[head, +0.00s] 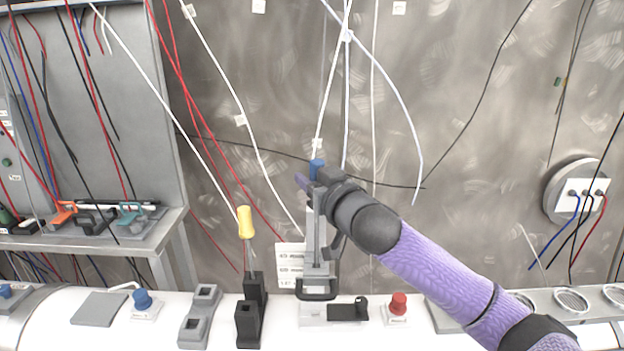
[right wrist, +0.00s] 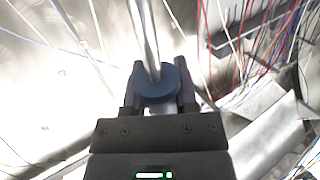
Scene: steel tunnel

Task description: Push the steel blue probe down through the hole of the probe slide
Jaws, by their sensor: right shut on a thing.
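The steel blue probe (head: 317,167) shows its blue head at the top of the probe slide (head: 315,240), an upright grey stand on the white bench. My right gripper (head: 306,180) comes in from the right and is shut on the probe at the blue part. In the right wrist view the round blue part (right wrist: 157,88) sits between the purple fingers (right wrist: 158,76), with a bright steel rod running up the picture. The probe's lower end and the hole of the slide are hidden or too small to tell. My left gripper is in neither view.
A yellow-handled screwdriver (head: 245,222) stands in a black holder (head: 249,320) left of the slide. A red knob (head: 398,303) and a blue knob (head: 142,299) stand on the bench. Thin cables hang behind and close to the slide. A side table (head: 168,223) stands left.

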